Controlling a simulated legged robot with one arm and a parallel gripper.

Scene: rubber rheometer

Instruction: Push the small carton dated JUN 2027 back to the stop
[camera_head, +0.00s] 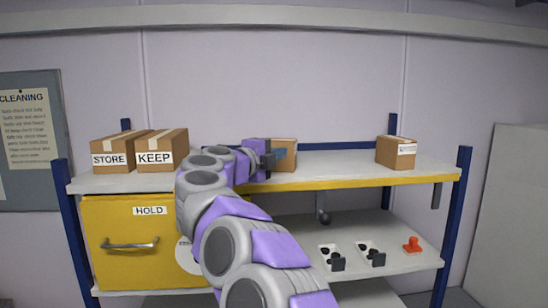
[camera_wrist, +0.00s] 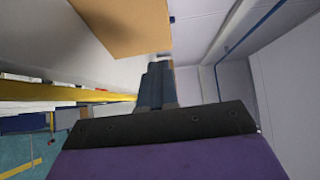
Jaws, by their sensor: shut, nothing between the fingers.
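Two small brown cartons stand on the top shelf (camera_head: 340,166). One carton (camera_head: 286,154) is near the middle, partly hidden behind my gripper (camera_head: 276,158). The other carton (camera_head: 396,153) stands apart at the right and has a white label. No date is legible on either. My gripper is shut and empty, close to the middle carton; I cannot tell whether they touch. In the wrist view, the shut fingers (camera_wrist: 158,72) point toward a brown carton surface (camera_wrist: 125,22). A blue rail (camera_head: 345,146) runs along the back of the shelf.
Boxes marked STORE (camera_head: 112,155) and KEEP (camera_head: 160,151) stand at the shelf's left. A yellow HOLD drawer (camera_head: 120,265) is below. The lower shelf holds small black-and-white items (camera_head: 333,258) and a red piece (camera_head: 412,245). The top shelf is clear between the two cartons.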

